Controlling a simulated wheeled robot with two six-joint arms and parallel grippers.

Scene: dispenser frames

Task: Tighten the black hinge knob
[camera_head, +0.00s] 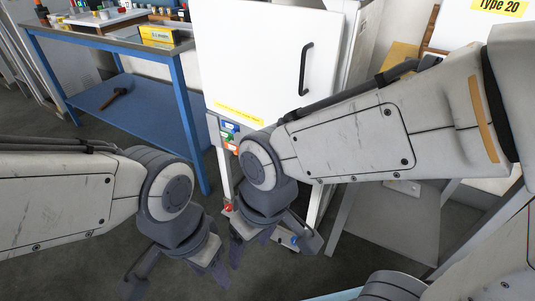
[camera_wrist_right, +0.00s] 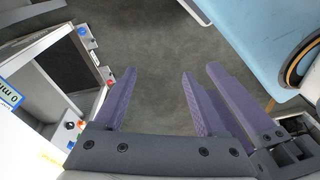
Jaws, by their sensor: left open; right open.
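The white dispenser cabinet (camera_head: 255,60) stands at the centre back, with a black door handle (camera_head: 306,68). A red knob (camera_head: 228,207) sits low on its frame. In the right wrist view, a blue knob (camera_wrist_right: 82,31) and a red knob (camera_wrist_right: 110,82) sit on the frame's edge at the left. My right gripper (camera_head: 275,247) is open and empty by the lower frame; its purple fingers show in the right wrist view (camera_wrist_right: 158,85). My left gripper (camera_head: 178,280) is open and empty, to its left.
A blue workbench (camera_head: 115,42) with a yellow box (camera_head: 160,35) on top stands at the left back. A hammer (camera_head: 115,98) lies on its lower shelf. A grey panel (camera_head: 395,215) stands at the right. Dark floor lies free between bench and grippers.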

